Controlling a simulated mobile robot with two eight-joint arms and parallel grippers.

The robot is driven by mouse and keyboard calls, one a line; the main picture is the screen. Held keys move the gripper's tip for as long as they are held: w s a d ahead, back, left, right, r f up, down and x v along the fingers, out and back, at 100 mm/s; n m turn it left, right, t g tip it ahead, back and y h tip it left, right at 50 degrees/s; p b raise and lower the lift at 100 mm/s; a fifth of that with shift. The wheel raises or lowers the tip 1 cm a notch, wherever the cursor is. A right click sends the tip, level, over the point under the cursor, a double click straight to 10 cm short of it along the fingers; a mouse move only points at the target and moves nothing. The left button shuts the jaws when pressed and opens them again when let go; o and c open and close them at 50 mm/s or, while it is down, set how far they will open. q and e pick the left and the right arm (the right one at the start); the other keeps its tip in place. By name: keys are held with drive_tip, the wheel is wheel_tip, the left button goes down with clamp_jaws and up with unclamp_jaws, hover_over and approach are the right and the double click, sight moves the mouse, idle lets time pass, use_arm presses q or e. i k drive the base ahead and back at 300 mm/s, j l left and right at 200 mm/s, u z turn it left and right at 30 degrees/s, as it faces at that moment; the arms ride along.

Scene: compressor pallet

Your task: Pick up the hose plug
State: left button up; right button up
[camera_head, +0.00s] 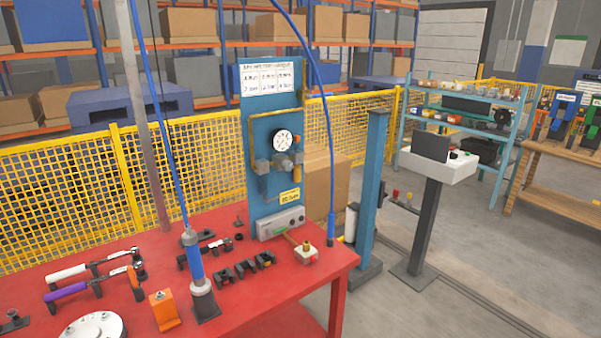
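A blue hose arcs down from the top of the picture and ends in a darker blue plug-like end (331,229), which hangs upright near the right rear edge of the red table. I take this end to be the hose plug; it is small, so its detail is hard to tell. A second blue hose runs down to a blue cylindrical tool (196,266) standing in a grey holder on the table. Neither of my grippers is in view.
The red table (265,310) carries clamps, black blocks, an orange block (164,310) and a white round flange (92,327). A blue gauge panel (262,140) stands at its back edge. A blue post (371,190) and a grey pedestal (425,225) stand to the right.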

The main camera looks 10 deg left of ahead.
sight(332, 215)
drive_tip(key=i+l+u, duration=0.1)
drive_tip(key=i, duration=0.35)
drive_tip(key=i+l+u, duration=0.15)
drive_tip(key=i, duration=0.3)
drive_tip(key=i+l+u, duration=0.1)
drive_tip(key=i+l, duration=0.25)
drive_tip(key=i+u, duration=0.1)
drive_tip(key=u, duration=0.85)
